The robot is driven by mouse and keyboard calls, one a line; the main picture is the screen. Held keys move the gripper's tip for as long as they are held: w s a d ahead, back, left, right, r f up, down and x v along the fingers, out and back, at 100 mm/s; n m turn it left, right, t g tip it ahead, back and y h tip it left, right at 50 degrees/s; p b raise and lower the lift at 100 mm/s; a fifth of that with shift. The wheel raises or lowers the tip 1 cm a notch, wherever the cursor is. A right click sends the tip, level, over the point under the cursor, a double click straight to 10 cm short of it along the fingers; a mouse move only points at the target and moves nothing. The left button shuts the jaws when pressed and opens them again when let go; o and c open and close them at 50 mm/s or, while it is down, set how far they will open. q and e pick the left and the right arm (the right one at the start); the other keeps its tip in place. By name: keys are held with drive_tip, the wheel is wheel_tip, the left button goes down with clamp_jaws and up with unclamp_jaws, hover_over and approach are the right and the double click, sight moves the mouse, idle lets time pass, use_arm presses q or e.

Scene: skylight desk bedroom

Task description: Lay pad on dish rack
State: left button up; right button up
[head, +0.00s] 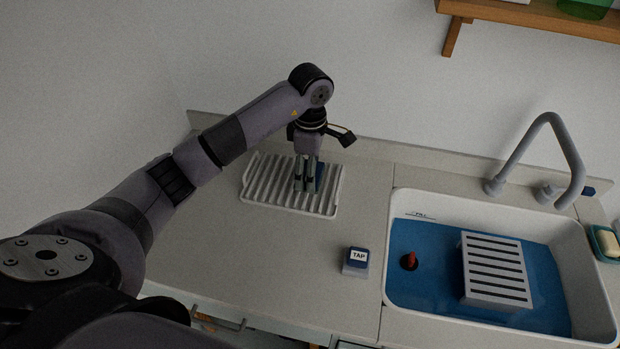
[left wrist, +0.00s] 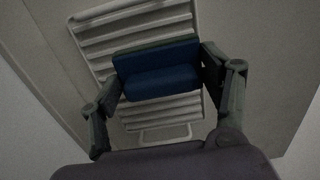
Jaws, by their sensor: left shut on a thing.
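A white ribbed dish rack (head: 262,186) lies on the counter left of the sink; it also shows in the left wrist view (left wrist: 92,48). My left gripper (head: 304,190) points down over the right part of the rack. In the left wrist view my left gripper (left wrist: 162,82) has its two fingers at the ends of a blue pad (left wrist: 160,80) and is shut on it. In the head view the pad (head: 320,176) shows only partly behind the fingers. The pad is at or just above the ribs; I cannot tell whether it touches them. My right gripper is not in view.
A small block labelled TAP (head: 356,260) stands on the counter. The sink (head: 397,215) holds blue water, a slotted grey box (head: 495,268) and a red object (head: 411,259). A faucet (head: 548,125) and soap dish (head: 604,243) are at right. Counter between rack and sink is clear.

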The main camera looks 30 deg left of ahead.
use_arm(q)
wheel_tip(320, 180, down, 4)
drive_tip(key=shift+f+p, duration=0.25)
drive_tip(key=shift+p, duration=0.25)
drive_tip(key=shift+f, duration=0.3)
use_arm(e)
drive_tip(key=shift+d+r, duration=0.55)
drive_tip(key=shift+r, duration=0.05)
use_arm(q)
drive_tip(key=shift+f, duration=0.1)
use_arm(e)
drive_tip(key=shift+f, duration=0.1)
use_arm(q)
drive_tip(key=shift+f, duration=0.15)
drive_tip(key=o, duration=1.1)
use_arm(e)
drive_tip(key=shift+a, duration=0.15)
